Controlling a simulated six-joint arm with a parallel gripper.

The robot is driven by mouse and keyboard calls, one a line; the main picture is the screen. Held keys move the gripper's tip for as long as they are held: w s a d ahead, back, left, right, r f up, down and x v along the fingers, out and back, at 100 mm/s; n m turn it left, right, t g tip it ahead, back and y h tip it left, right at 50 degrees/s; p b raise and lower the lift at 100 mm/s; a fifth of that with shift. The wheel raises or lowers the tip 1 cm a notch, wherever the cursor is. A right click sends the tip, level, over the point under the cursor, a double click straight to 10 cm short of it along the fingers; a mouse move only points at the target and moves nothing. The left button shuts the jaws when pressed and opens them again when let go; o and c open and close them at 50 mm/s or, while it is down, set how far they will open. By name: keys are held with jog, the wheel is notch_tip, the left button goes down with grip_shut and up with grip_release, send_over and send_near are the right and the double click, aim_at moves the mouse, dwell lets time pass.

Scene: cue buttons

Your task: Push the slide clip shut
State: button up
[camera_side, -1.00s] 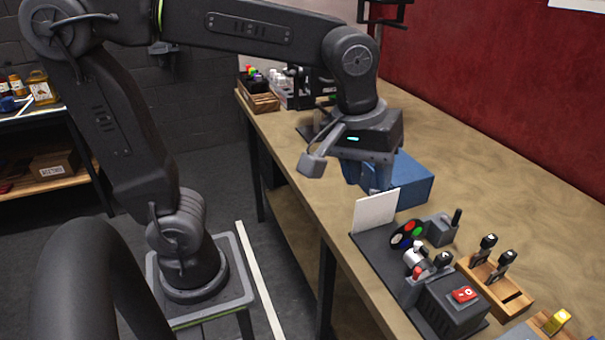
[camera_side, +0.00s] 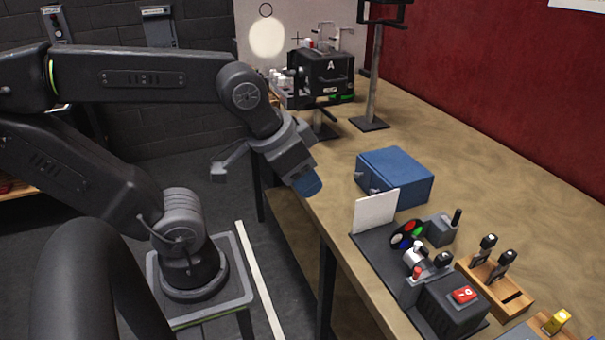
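I cannot pick out the slide clip with certainty. A black device marked A (camera_side: 335,78) stands at the back of the bench, with small clear and metal parts (camera_side: 326,40) on its top, too small to tell apart. My gripper (camera_side: 308,187) hangs tilted down over the bench's left edge, in front of the device and left of the blue box, apart from both. Its tip shows blue, with the fingers close together. I cannot tell whether they are shut or whether the blue is something held.
A blue box (camera_side: 400,175) sits mid-bench beside a white card (camera_side: 375,212). A dark control panel (camera_side: 450,305) and a wooden holder (camera_side: 510,295) are at front right. A black stand (camera_side: 371,90) rises beside the device. A pale screen (camera_side: 285,22) behind bears a bright spot.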

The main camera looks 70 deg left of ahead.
jog(key=c, duration=0.5)
jog(key=shift+w+d+m, duration=0.2)
jog(key=shift+d+m, duration=0.1)
jog(key=shift+d, duration=0.05)
jog(key=shift+c, duration=0.6)
jog(key=d+m, duration=0.2)
jog(key=w+d+f+m, duration=0.1)
jog(key=d+m, duration=0.1)
jog(key=d, duration=0.1)
jog(key=w+d+f+m, duration=0.1)
jog(key=d+m, duration=0.1)
jog(key=d, duration=0.1)
jog(key=shift+w+t, duration=0.25)
jog(key=shift+t, duration=0.05)
grip_shut()
jog(key=d+f+m+h, duration=0.1)
jog(key=d+f+m, duration=0.1)
jog(key=d+m, duration=0.4)
jog(key=w+f+n, duration=0.1)
jog(key=w+f, duration=0.7)
jog(key=shift+w+d+t, duration=0.35)
jog(key=shift+d+t, duration=0.05)
jog(key=shift+d, duration=0.05)
